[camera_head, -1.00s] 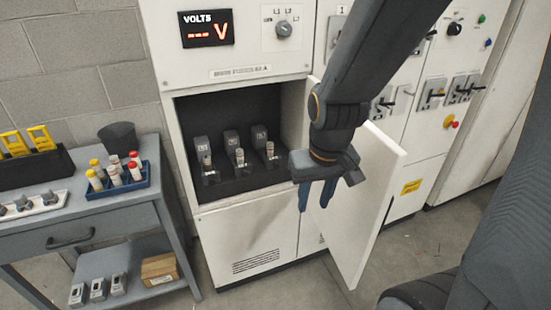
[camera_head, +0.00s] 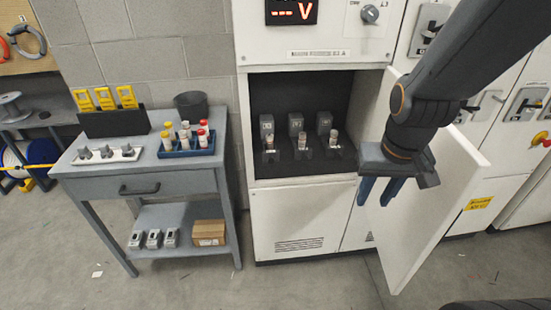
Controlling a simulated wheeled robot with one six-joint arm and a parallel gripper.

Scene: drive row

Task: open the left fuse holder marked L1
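Three dark grey fuse holders stand in a row in the open bay (camera_head: 350,90) of the white cabinet. The left one (camera_head: 267,125) is the leftmost, with a pale label too small to read. A pale fuse-like piece shows at its front, as at the middle holder (camera_head: 296,125) and the right holder (camera_head: 324,123). Whether each is open or closed is hard to tell. My gripper (camera_head: 378,192) hangs to the right of the bay, in front of the open door, with its blue fingers pointing down. The fingers are apart and nothing is between them. It touches no holder.
The open white cabinet door (camera_head: 440,200) stands out at the right, close to my gripper. Floor in front is clear.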

